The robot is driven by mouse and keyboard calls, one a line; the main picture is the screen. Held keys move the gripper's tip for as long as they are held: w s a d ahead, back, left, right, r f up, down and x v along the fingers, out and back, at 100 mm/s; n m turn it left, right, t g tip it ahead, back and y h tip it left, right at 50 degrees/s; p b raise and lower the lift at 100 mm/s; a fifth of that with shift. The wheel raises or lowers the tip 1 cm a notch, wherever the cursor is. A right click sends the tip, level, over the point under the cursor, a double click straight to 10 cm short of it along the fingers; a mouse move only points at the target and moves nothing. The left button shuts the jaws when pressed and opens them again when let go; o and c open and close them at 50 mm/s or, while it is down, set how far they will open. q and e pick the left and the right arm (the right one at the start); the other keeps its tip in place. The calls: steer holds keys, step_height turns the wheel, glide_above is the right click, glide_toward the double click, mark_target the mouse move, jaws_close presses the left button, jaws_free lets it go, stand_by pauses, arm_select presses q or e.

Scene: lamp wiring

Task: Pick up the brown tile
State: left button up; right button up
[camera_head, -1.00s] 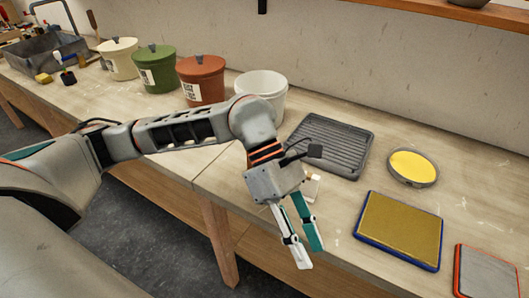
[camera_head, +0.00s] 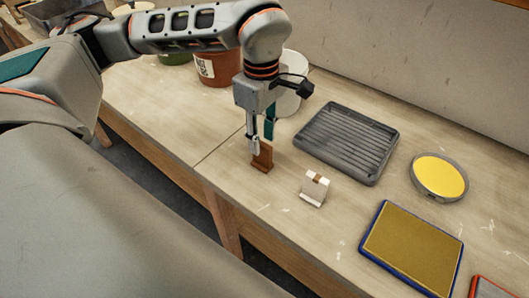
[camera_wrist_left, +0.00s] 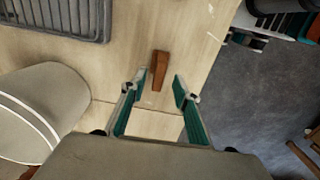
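The brown tile (camera_head: 262,159) is a small upright piece on the bench near its front edge. It also shows in the left wrist view (camera_wrist_left: 160,69), ahead of and between the fingertips. My left gripper (camera_head: 262,143) points down just above the tile, its fingertips by the tile's top. In the left wrist view the left gripper (camera_wrist_left: 159,86) is open, with a gap on each side of the tile. I see no contact. My right gripper is in neither view.
A small white block with a brown top patch (camera_head: 313,189) stands right of the tile. A grey ribbed tray (camera_head: 318,112) lies behind. A round yellow dish (camera_head: 439,177) and blue-edged pad (camera_head: 412,250) lie to the right. A white bucket (camera_wrist_left: 38,112) stands close to the left gripper.

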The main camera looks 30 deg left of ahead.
mark_target(262, 163)
arm_select(q)
step_height(262, 163, down, 6)
steer(key=shift+w+r, duration=0.1)
stand_by(0.4)
jaws_close()
